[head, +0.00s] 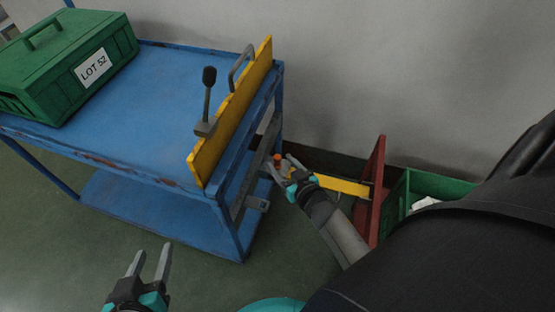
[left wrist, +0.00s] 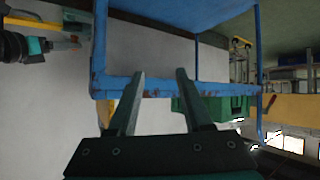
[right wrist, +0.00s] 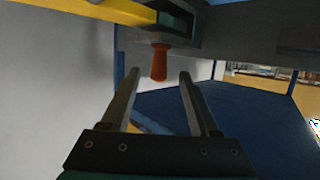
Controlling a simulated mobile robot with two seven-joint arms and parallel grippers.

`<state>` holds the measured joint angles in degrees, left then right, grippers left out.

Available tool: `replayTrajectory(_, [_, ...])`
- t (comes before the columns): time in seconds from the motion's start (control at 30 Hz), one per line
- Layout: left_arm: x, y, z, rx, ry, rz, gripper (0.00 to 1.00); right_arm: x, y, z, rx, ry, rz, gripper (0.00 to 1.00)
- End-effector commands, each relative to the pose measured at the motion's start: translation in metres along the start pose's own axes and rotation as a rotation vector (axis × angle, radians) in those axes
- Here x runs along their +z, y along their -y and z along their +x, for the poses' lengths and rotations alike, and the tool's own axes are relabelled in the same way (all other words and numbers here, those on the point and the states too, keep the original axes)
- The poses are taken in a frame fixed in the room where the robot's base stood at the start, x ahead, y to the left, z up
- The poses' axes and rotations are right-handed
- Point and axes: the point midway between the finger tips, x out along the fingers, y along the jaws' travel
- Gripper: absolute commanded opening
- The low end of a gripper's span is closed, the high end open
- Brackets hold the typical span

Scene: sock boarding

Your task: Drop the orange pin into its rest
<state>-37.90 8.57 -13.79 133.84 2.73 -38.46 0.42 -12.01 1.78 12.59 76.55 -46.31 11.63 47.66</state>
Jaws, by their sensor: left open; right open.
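The orange pin (right wrist: 159,62) shows in the right wrist view against a grey metal bar (right wrist: 215,38), ahead of the fingertips and between their lines. In the head view it is a small orange spot (head: 277,157) beside my right gripper (head: 279,166). My right gripper is open, with a finger either side of the pin's line; I see no finger clearly touching it. I cannot tell whether the pin sits fully in its rest. My left gripper (head: 152,250) is open and empty, low in front of the blue cart (head: 150,100).
A yellow board (head: 232,112) with a lever (head: 207,95) and handle stands along the cart's edge. A green box (head: 60,65) labelled LOT 52 sits on the cart. A yellow bar (head: 342,185), red panel (head: 376,185) and green bin (head: 440,188) lie to the right.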

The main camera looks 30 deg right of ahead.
Motion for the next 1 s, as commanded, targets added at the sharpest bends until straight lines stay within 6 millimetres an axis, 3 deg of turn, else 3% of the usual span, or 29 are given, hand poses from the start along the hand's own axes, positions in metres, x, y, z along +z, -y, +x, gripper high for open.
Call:
replayTrajectory(0.5, [-0.013, -0.025, 0.003, 0.068, -0.268, -0.04, 0.5, 0.002, -0.001, 0.029, -0.001, 0.0, -0.001, 0.62])
replayTrajectory(0.93, [-0.018, -0.029, 0.001, 0.077, -0.316, -0.049, 0.5, 0.001, -0.001, 0.033, 0.0, 0.0, 0.0, 0.62])
replayTrajectory(1.0, [-0.018, -0.029, 0.001, 0.077, -0.316, -0.049, 0.5, 0.001, -0.001, 0.033, 0.0, 0.0, 0.0, 0.55])
